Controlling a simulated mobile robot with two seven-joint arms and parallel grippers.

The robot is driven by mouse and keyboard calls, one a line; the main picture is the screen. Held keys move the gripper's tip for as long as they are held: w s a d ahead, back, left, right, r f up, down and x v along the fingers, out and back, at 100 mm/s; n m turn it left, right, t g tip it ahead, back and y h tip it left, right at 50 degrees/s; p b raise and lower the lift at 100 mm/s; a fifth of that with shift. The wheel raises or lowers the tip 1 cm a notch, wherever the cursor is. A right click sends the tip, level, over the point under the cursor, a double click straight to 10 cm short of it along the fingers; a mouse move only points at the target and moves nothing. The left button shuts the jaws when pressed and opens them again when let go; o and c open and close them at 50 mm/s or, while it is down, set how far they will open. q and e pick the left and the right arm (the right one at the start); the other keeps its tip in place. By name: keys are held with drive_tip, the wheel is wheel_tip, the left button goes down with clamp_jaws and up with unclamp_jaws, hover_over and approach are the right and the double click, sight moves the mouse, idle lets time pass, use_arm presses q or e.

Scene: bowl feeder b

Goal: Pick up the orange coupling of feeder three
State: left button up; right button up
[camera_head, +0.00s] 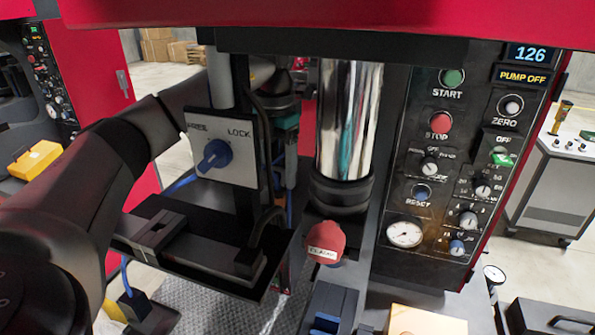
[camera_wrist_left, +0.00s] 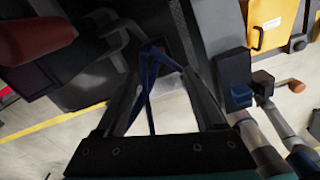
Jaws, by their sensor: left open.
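I cannot make out the orange coupling of feeder three for certain in either view. In the left wrist view, a small orange-brown end piece (camera_wrist_left: 296,86) shows at the right, on a dark arm-like part; I cannot tell what it is. My left gripper (camera_wrist_left: 160,75) is open, with its two fingers apart and blue cable-like strands showing between them. In the head view my left gripper (camera_head: 287,130) is mostly hidden behind the white plate with a blue LOCK knob (camera_head: 215,154). My right gripper is not in view.
A red labelled knob (camera_head: 326,241) sits below the chrome column (camera_head: 347,120). A control panel (camera_head: 440,160) reads 126 and PUMP OFF. A black shelf (camera_head: 200,262) lies under the LOCK plate. A yellow box (camera_wrist_left: 272,22) shows at upper right in the wrist view.

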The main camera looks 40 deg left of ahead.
sight(279, 191)
use_arm(q)
wheel_tip(279, 191, down, 6)
drive_tip(key=shift+s+d+r+p, duration=0.1)
drive_tip(key=shift+s+p, duration=0.05)
drive_tip(key=shift+p, duration=0.2)
drive_tip(key=shift+c, duration=0.4)
drive_tip(key=c, duration=0.7)
drive_tip(key=shift+d, duration=0.15)
clamp_jaws()
